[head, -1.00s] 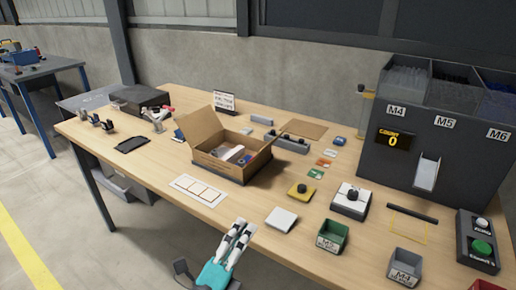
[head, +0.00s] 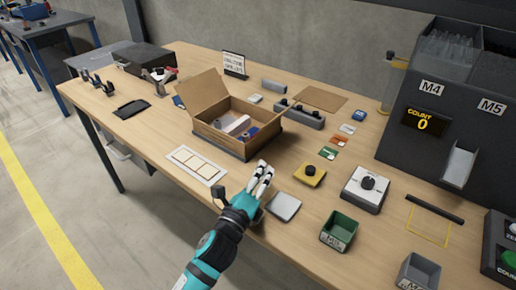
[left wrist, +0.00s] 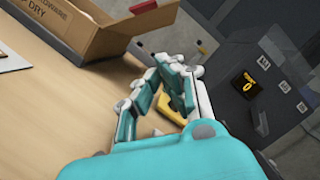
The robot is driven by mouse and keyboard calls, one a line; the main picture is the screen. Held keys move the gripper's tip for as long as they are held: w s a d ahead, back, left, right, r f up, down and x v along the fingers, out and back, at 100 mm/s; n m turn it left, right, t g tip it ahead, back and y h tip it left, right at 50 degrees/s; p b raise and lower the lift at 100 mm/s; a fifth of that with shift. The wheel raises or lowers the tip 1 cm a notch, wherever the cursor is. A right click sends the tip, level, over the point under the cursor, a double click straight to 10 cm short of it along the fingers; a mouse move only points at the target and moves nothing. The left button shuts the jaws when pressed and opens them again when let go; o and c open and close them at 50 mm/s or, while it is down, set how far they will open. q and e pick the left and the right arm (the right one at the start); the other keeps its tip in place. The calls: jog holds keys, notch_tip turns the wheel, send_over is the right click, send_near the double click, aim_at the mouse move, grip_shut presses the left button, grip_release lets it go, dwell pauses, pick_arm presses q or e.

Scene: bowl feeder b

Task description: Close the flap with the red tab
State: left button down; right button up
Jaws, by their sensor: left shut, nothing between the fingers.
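An open cardboard box (head: 222,138) stands on the table with small items inside. The box's printed side (left wrist: 72,22) shows at the upper left of the left wrist view. My left gripper (head: 264,168) is shut and empty, in front of the box and apart from it. Its fingers (left wrist: 163,72) also show in the left wrist view. My right gripper is not in view.
A yellow block with a black knob (head: 310,176), a pale square plate (head: 284,207) and a green bin (head: 339,231) lie to the right of my gripper. A white card (head: 196,166) lies left. A dark dispenser (head: 440,120) stands at the right.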

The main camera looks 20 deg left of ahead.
pick_arm(q)
jog(key=w, duration=0.3)
jog(key=shift+w+d+r, duration=0.25)
jog(key=shift+w+r, duration=0.05)
jog(key=shift+w, duration=0.1)
jog(key=shift+w+a+r+p, duration=0.15)
jog(key=shift+a+r+p, duration=0.25)
jog(key=shift+a+r, duration=0.1)
jog(key=shift+w+a+r+p, duration=0.15)
jog(key=shift+a+r+p, duration=0.25)
jog(key=shift+a, duration=0.1)
jog(key=shift+w+a+r, duration=0.15)
jog(key=shift+a+r, duration=0.05)
jog(key=shift+a, duration=0.35)
